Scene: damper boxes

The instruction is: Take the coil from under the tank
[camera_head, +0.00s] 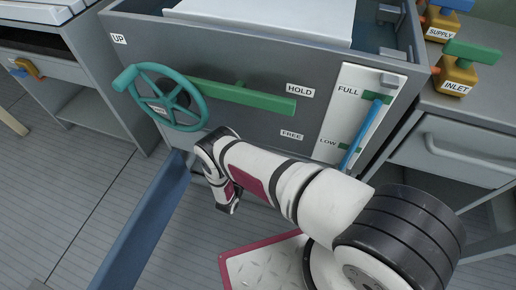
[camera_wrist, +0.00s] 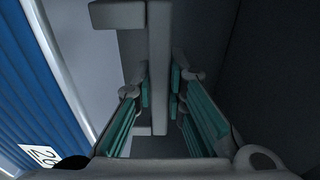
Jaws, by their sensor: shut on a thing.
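The grey tank (camera_head: 230,120) stands in front of me in the head view, and my arm reaches down at its lower front edge. In the wrist view, a blue ribbed panel in a pale frame, which looks like the coil (camera_wrist: 40,80), fills the left side. It bears a white number tag, partly cut off. My gripper (camera_wrist: 160,88) has its teal-padded fingers on both sides of a grey bar (camera_wrist: 159,50) and is shut on it. Whether this bar is the coil's handle I cannot tell. My fingertips and the coil are hidden in the head view.
A teal handwheel (camera_head: 168,97), a green lever (camera_head: 240,95) and a level gauge (camera_head: 358,120) are on the tank's front. A blue rail (camera_head: 145,225) slopes across the floor at left. A red-edged metal plate (camera_head: 262,268) lies below. Cabinets flank the tank.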

